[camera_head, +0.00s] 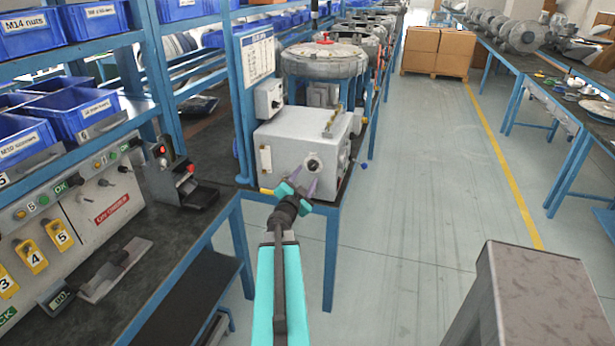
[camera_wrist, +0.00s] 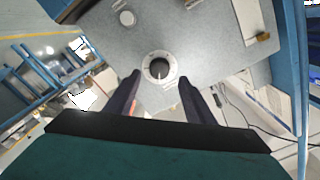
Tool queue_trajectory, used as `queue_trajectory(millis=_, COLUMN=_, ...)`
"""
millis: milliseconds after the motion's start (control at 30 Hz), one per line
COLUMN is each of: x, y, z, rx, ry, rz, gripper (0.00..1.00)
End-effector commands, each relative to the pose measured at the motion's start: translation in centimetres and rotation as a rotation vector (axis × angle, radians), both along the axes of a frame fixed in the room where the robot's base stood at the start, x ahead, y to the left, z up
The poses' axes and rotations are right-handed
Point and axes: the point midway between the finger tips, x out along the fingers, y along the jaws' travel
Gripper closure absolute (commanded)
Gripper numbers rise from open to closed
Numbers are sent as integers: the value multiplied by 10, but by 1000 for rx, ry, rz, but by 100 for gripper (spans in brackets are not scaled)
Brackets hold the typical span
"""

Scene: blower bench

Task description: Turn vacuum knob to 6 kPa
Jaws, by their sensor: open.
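The vacuum knob (camera_head: 313,165) is a dark round knob on the front of a grey metal box (camera_head: 285,143) at the end of the bench. In the wrist view the knob (camera_wrist: 159,68) has a pale dial ring around it and a light pointer line. The scale marks are too small to read. My gripper (camera_head: 300,188) is open in front of the box, just below the knob.
A small switch box (camera_head: 268,99) and a notice board (camera_head: 257,55) stand behind the grey box. A round grey blower (camera_head: 325,62) is farther back. Blue bins (camera_head: 84,108) fill the left rack. The floor aisle (camera_head: 430,180) to the right is clear.

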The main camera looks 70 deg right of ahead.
Motion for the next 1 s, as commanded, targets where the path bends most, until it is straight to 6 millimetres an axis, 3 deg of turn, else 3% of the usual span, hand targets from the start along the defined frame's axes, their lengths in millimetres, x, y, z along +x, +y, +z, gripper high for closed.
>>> queue_trajectory(millis=600, x=-4, y=60, z=5, rx=0, ry=1, rz=0, gripper=51)
queue_trajectory(millis=1000, x=-4, y=65, z=3, rx=2, ry=2, rz=-4, gripper=51)
